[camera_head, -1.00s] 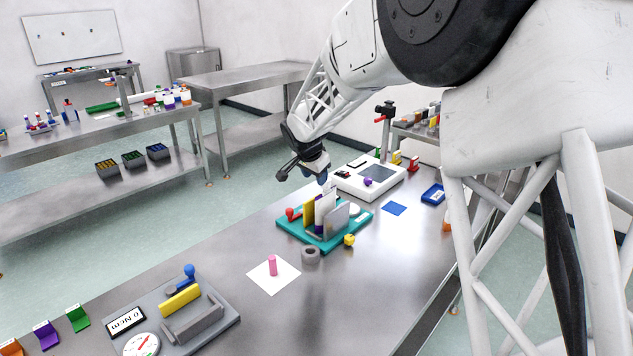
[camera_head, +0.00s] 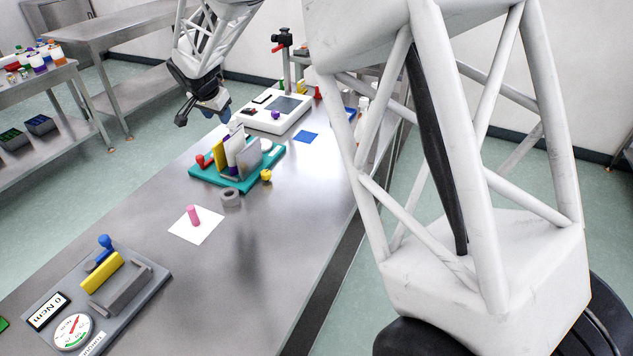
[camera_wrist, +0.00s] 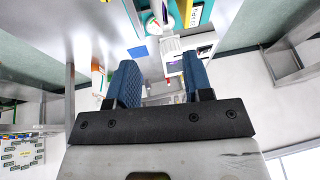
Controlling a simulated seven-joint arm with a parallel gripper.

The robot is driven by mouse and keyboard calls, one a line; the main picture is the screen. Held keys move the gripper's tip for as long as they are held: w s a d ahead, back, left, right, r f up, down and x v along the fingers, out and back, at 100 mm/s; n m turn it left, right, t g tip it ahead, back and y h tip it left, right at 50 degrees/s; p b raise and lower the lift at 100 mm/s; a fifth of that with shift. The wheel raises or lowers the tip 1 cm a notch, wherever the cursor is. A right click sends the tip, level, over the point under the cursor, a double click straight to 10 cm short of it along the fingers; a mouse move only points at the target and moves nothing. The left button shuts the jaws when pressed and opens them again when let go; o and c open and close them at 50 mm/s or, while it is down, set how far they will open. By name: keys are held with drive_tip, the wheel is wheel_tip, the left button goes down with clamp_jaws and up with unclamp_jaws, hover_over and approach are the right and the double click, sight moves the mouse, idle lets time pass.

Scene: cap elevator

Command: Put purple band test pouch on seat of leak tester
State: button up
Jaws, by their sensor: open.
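A teal fixture (camera_head: 203,175), which looks like the leak tester, stands mid-bench with a red knob (camera_head: 202,160). A yellow plate (camera_head: 219,153), a pale upright pouch-like sheet (camera_head: 236,148) and a grey plate (camera_head: 250,160) stand on it. A small purple patch shows low between them; I cannot tell if it is the pouch's band or whether the pouch is on the seat. My gripper (camera_head: 222,113) is above and behind the fixture. In the wrist view my two blue fingers (camera_wrist: 158,84) are apart, with nothing clearly held between them.
A white device (camera_head: 262,120) with a dark screen and a blue square (camera_head: 306,137) lie behind. A grey gauge fixture (camera_head: 140,305) is at front left.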

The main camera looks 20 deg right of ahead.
drive_tip(key=s+d+r+n, duration=0.1)
drive_tip(key=s+d+r, duration=0.25)
drive_tip(key=s, duration=0.45)
drive_tip(key=s+d+r+n, duration=0.2)
drive_tip(key=s+d+r, duration=0.15)
drive_tip(key=s, duration=0.45)
drive_tip(key=s+d+r+n, duration=0.15)
drive_tip(key=s+d, duration=0.25)
drive_tip(key=s, duration=0.4)
drive_tip(key=s+d+f+n+y, duration=0.1)
drive_tip(key=s+d+n, duration=0.1)
drive_tip(key=s, duration=1.2)
drive_tip(key=s+d+f+n+g+y, duration=0.1)
drive_tip(key=s+d+n, duration=0.1)
drive_tip(key=s, duration=1.1)
drive_tip(key=shift+s+d+f+g, duration=0.2)
drive_tip(key=shift+s+d+g, duration=0.1)
drive_tip(key=shift+s, duration=0.1)
